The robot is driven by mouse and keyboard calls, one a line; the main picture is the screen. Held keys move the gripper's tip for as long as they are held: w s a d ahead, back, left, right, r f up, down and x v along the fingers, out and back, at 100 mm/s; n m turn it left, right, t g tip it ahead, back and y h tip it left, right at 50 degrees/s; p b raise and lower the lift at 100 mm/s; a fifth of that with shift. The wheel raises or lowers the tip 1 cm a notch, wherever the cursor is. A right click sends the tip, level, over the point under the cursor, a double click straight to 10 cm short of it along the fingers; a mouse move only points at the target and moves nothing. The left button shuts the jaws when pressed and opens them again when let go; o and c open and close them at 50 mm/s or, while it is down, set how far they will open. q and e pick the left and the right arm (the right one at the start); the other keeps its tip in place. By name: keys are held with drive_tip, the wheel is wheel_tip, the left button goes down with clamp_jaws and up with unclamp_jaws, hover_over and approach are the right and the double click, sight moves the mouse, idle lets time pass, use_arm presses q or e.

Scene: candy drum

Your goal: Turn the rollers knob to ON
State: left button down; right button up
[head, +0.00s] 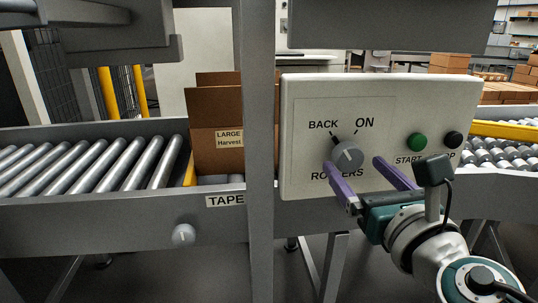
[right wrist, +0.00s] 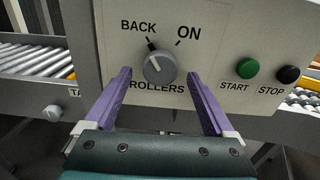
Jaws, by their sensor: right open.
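The grey rollers knob (head: 347,154) is on a pale control panel (head: 300,184), between the printed words BACK and ON. Its dark pointer tip leans up and left, toward the BACK mark. It also shows in the right wrist view (right wrist: 160,68). My right gripper (head: 354,163) is open in front of the panel, with its purple fingers just below the knob, one to each side. In the right wrist view, the knob lies between and slightly beyond the fingertips (right wrist: 160,75); I see no contact. My left gripper is not in view.
A green START button (head: 416,141) and a black STOP button (head: 453,139) sit right of the knob. A grey post (head: 259,230) stands left of the panel. Behind it are a roller conveyor (head: 120,163) and a brown box (head: 214,155). A small round knob (head: 184,235) is under the TAPE label.

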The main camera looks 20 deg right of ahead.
sight(351, 162)
drive_tip(key=shift+x, duration=1.6)
drive_tip(key=c, duration=1.4)
